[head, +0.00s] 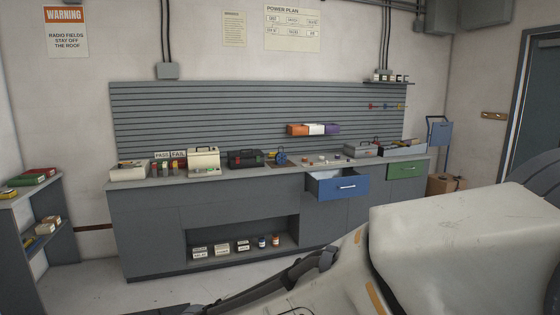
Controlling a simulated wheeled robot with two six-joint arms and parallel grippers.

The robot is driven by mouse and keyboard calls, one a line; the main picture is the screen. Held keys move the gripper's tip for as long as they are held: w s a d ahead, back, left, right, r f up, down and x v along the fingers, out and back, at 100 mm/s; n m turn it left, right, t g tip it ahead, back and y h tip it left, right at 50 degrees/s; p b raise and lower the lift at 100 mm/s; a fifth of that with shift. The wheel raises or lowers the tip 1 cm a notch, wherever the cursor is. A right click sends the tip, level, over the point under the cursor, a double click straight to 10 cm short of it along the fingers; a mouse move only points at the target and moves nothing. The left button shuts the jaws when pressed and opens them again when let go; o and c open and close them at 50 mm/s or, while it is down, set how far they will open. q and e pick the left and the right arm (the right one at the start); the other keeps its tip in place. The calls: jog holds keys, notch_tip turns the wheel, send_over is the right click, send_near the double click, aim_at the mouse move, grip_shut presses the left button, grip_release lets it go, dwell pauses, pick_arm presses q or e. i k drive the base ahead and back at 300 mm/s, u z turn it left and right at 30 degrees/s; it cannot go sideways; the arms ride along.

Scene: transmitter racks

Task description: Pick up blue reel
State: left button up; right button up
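A small round blue item (281,157) that looks like a reel stands on the grey workbench (240,178), right of a dark case with red and green marks. It is too small to be sure of its shape. A small blue-marked container (262,242) sits on the low open shelf of the bench; I cannot tell whether it is a reel. Neither gripper's fingertips can be made out; pale and dark parts of my own arm fill the lower right.
A blue drawer (338,187) juts open from the bench front; a green drawer (407,170) is at its right. Cases and a beige box (204,162) crowd the top. A side shelf (38,222) stands left. Floor shows at lower left.

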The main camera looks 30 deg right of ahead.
aim_at(281, 158)
jog(key=z, duration=0.5)
jog(key=k, duration=0.6)
jog(key=z, duration=0.55)
jog(key=i, duration=1.55)
jog(key=u, duration=0.25)
jog(key=i, duration=4.9)
jog(key=z, duration=0.05)
